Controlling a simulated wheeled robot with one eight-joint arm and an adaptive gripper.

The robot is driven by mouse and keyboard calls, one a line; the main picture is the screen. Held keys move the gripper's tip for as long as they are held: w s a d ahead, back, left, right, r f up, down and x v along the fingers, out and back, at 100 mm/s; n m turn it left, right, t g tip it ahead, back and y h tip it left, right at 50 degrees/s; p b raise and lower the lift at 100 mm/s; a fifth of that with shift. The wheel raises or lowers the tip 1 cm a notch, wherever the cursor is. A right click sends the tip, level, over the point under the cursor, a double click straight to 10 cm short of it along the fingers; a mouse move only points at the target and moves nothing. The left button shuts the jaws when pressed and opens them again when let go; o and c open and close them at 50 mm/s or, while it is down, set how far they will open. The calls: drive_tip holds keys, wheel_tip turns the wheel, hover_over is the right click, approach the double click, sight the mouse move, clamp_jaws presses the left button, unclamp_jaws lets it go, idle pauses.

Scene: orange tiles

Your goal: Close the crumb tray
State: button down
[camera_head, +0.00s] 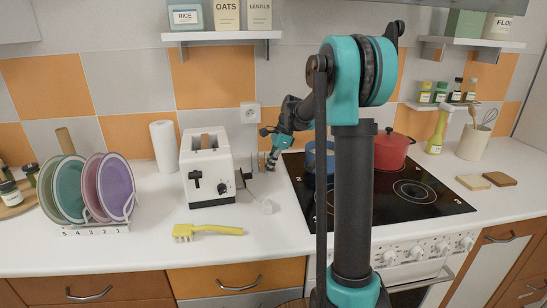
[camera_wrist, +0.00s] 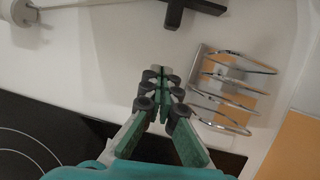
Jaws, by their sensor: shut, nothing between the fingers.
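The white toaster (camera_head: 208,168) stands on the counter left of the hob, with black controls on its front. My gripper (camera_head: 271,164) is low over the counter, right of the toaster and beside the hob's left edge. In the wrist view my gripper (camera_wrist: 160,74) has its fingertips together and empty. A black T-shaped part (camera_wrist: 182,10) shows ahead of the fingertips at the top edge, apart from them.
A chrome wire piece (camera_wrist: 228,92) lies right of the fingers in the wrist view. The black hob (camera_head: 425,207) holds a red pot (camera_head: 391,151). A yellow brush (camera_head: 207,231) and a plate rack (camera_head: 95,228) are on the counter.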

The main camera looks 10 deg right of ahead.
sight(246, 174)
drive_tip(key=shift+s+a, duration=0.15)
drive_tip(key=shift+a, duration=0.85)
drive_tip(key=shift+s+a, duration=0.1)
drive_tip(key=shift+a, duration=0.9)
drive_tip(key=a, duration=0.4)
drive_tip(key=shift+s+a, duration=0.3)
drive_tip(key=shift+d, duration=0.1)
